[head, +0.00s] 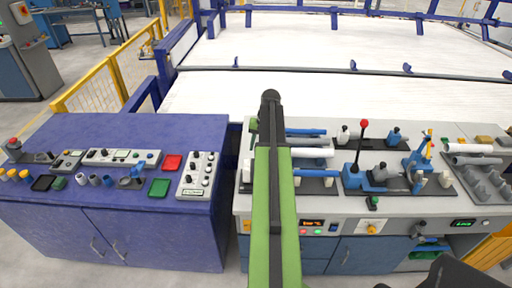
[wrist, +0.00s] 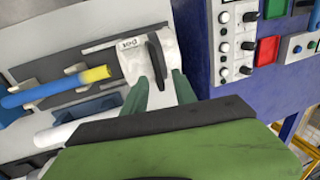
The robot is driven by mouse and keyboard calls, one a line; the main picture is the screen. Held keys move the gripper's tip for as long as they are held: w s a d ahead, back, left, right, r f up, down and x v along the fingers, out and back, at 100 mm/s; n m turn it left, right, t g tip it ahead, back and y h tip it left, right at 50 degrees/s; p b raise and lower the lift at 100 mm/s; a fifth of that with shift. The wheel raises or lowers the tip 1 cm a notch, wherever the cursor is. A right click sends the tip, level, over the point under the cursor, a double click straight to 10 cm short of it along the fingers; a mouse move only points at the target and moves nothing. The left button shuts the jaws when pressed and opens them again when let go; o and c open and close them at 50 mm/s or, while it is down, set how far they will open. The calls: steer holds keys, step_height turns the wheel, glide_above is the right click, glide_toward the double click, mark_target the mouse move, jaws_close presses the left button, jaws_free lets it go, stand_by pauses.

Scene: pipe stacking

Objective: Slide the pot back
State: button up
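My gripper (wrist: 163,84) has two dark green fingers, set apart, reaching onto this block near the dark piece. White surface shows between the fingers; whether they press on anything is unclear. A blue tube with a yellow end (wrist: 58,87) points at the block from the left. In the head view my green arm hides the gripper and the block.
A white tube (wrist: 75,128) lies below the blue one. The grey bench (head: 345,213) carries a red-knobbed lever (head: 363,125) and several fittings to the right of my arm. A purple cabinet (head: 132,215) with control panels stands left, across a narrow gap.

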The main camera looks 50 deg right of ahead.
step_height(320, 180, up, 15)
steer(key=s+d+p, duration=0.1)
steer(key=s+p, duration=0.1)
steer(key=p, duration=1.1)
steer(key=shift+s+d, duration=0.15)
steer(key=shift+d, duration=0.15)
steer(key=shift+f, duration=0.15)
